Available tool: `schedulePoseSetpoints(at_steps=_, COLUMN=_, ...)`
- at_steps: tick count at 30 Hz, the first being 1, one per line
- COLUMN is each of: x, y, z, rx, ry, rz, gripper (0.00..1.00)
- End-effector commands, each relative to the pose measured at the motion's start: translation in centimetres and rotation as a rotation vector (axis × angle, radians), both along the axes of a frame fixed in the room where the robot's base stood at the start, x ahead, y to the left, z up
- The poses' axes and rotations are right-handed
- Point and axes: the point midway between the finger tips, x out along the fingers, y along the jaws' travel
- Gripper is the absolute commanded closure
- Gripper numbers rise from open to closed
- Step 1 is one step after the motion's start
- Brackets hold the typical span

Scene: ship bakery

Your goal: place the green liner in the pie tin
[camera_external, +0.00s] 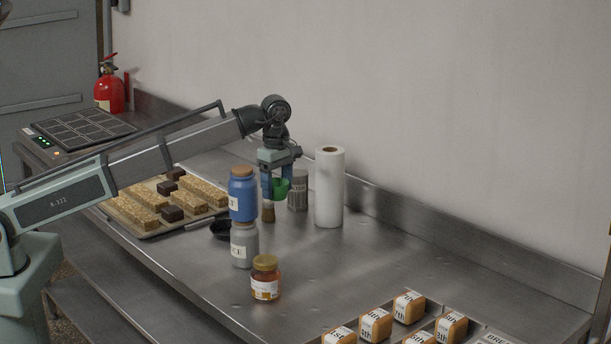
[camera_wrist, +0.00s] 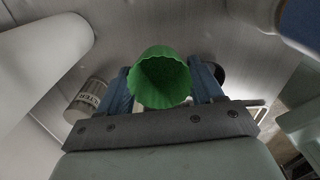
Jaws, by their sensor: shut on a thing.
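The green liner (camera_external: 282,187) is a small fluted cup. My gripper (camera_external: 274,188) is shut on it and holds it above the steel counter, behind the blue jar. In the wrist view the liner (camera_wrist: 160,80) sits between the two blue fingers of my gripper (camera_wrist: 162,88), its hollow facing the camera. A black round dish (camera_external: 221,230), seemingly the pie tin, stands on the counter left of and below the liner, partly hidden by the jars. A dark shape behind the right finger in the wrist view may be the same dish; I cannot tell.
A blue jar (camera_external: 242,200) and grey jar (camera_external: 243,246) stand close in front of my gripper. A small brown object (camera_external: 268,212) is beneath it. A grey can (camera_external: 298,190) and white paper roll (camera_external: 329,188) stand right. A tray of bars (camera_external: 150,234) lies left.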

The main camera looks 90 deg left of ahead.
Motion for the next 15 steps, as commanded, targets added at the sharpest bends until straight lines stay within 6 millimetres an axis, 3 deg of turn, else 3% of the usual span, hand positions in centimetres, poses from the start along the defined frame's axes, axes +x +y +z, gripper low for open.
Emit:
schedulePoseSetpoints(at_steps=3, x=-4.8, y=1.3, z=1.4, rx=0.000, ry=-0.001, rz=0.040, gripper=0.44)
schedulePoseSetpoints(at_steps=7, x=-9.9, y=1.1, z=1.9, rx=0.000, ry=-0.001, rz=0.054, gripper=0.44)
schedulePoseSetpoints(at_steps=10, x=-12.6, y=0.3, z=1.9, rx=0.000, ry=-0.001, rz=0.034, gripper=0.44)
schedulePoseSetpoints(at_steps=15, x=-15.3, y=-1.1, z=1.2, rx=0.000, ry=0.000, rz=-0.028, gripper=0.44)
